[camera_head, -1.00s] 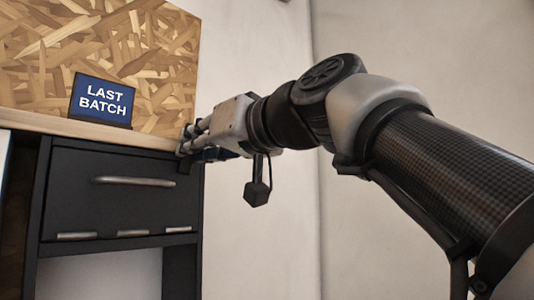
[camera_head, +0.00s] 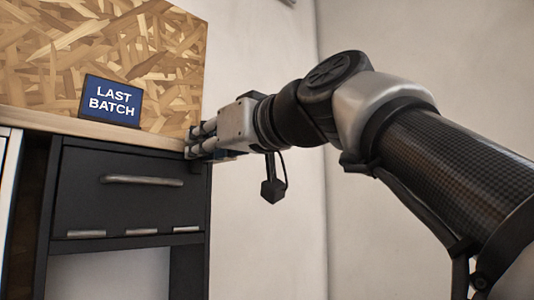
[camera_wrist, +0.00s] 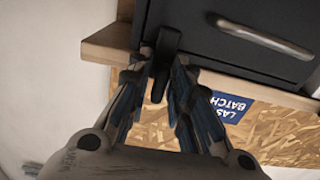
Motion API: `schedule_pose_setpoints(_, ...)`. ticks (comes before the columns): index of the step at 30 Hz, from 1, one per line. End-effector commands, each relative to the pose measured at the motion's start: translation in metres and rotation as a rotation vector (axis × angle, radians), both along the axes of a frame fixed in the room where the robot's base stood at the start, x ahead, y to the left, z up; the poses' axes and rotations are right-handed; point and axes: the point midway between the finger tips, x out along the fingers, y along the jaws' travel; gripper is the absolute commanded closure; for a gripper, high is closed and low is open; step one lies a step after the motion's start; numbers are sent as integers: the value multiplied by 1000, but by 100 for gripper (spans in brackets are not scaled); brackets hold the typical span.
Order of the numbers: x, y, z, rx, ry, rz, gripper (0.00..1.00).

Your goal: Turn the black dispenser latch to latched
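The black latch (camera_wrist: 164,52) is a short dark bar at the edge of the black cabinet, near the wooden top. In the wrist view it lies between the fingers of my gripper (camera_wrist: 160,78), one finger on each side. The fingers are apart; whether either touches the latch I cannot tell. In the head view my gripper (camera_head: 192,146) is at the cabinet's upper right corner and hides most of the latch.
The black cabinet (camera_head: 80,212) has a drawer with a metal handle (camera_head: 142,181). A wooden top (camera_head: 75,127) overhangs it. Bare wall lies to the right.

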Motion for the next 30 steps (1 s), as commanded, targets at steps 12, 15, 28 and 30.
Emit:
schedule_pose_setpoints(12, 0, 0, 0, 3, 2, 0, 70)
schedule_pose_setpoints(15, -3, -4, 1, 3, 1, -1, 70)
schedule_pose_setpoints(28, -56, -67, 1, 4, 1, -7, 70)
schedule_pose_setpoints(30, -63, -76, 0, 3, 2, -7, 70)
